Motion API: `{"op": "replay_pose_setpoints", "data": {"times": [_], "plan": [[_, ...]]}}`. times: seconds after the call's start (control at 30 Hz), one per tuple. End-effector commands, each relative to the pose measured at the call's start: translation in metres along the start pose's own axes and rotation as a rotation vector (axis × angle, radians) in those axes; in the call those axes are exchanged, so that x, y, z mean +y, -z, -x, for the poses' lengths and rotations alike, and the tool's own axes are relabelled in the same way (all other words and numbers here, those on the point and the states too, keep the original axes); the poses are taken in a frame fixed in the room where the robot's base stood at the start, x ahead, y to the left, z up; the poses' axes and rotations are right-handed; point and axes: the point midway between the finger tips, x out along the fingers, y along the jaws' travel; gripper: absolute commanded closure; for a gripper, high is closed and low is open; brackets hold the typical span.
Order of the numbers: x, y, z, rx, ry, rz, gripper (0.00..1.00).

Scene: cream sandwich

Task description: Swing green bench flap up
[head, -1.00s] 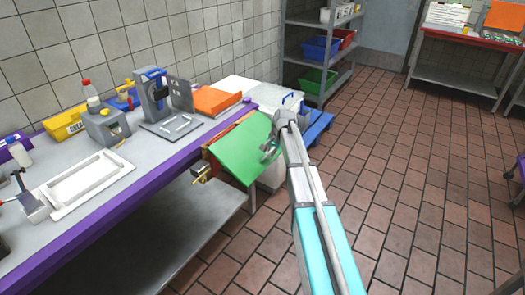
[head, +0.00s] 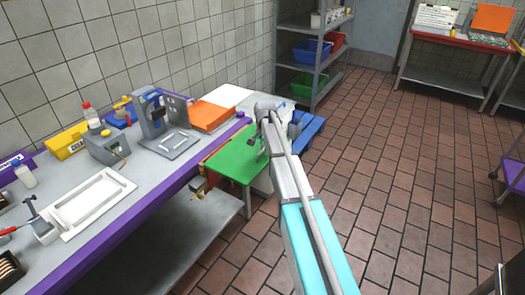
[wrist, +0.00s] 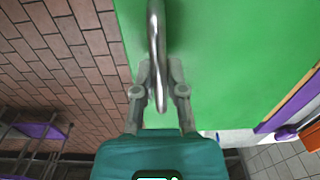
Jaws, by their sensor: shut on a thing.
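The green bench flap (head: 232,160) extends from the right end of the purple-edged workbench (head: 75,238) in the head view. It looks close to level, near the height of the bench top. The flap fills much of the wrist view (wrist: 235,60). A curved metal handle (wrist: 157,35) stands on its face near the outer edge. My gripper (wrist: 158,80) is shut on this handle. In the head view my gripper (head: 264,149) is at the flap's right side, and my arm hides part of that edge. A brass-coloured fitting (head: 198,187) sits below the flap's near-left corner.
The bench holds a white tray (head: 88,208), a grey stand (head: 170,140) and an orange box (head: 210,116). A blue pallet (head: 307,131) lies on the floor behind my arm. Shelving with bins (head: 312,52) stands at the back. The tiled floor to the right is open.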

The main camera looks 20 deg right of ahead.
Motion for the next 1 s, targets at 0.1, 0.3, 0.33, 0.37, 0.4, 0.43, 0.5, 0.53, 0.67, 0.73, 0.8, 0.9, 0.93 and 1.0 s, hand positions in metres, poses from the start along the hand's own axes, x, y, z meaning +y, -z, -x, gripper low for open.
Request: {"op": "replay_pose_setpoints", "data": {"times": [0.1, 0.3, 0.33, 0.37, 0.4, 0.43, 0.5, 0.53, 0.67, 0.73, 0.8, 0.9, 0.93, 1.0], "plan": [[-0.003, 0.0002, 0.0074, 0.002, 0.001, 0.002, 1.0], [-0.0045, -0.0001, 0.0093, 0.003, 0.001, 0.003, 1.0], [-0.0046, -0.0001, 0.0092, 0.003, 0.001, 0.003, 1.0], [-0.0047, -0.0001, 0.0092, 0.003, 0.001, 0.003, 1.0], [-0.0049, -0.0001, 0.0091, 0.004, 0.001, 0.003, 1.0], [-0.005, -0.0001, 0.009, 0.004, 0.001, 0.003, 1.0], [-0.0052, -0.0001, 0.009, 0.004, 0.002, 0.003, 1.0], [-0.0053, -0.0001, 0.009, 0.004, 0.002, 0.003, 1.0], [-0.0057, -0.0001, 0.0091, 0.004, 0.002, 0.004, 0.81], [-0.0057, -0.0002, 0.0091, 0.004, 0.002, 0.004, 0.68], [-0.0056, -0.0004, 0.009, 0.004, 0.001, 0.004, 0.55], [-0.0054, -0.0006, 0.0089, 0.003, 0.001, 0.004, 0.49], [-0.0053, -0.0007, 0.0089, 0.003, 0.001, 0.004, 0.49], [-0.0052, -0.0009, 0.0089, 0.003, 0.0, 0.004, 0.49]]}}
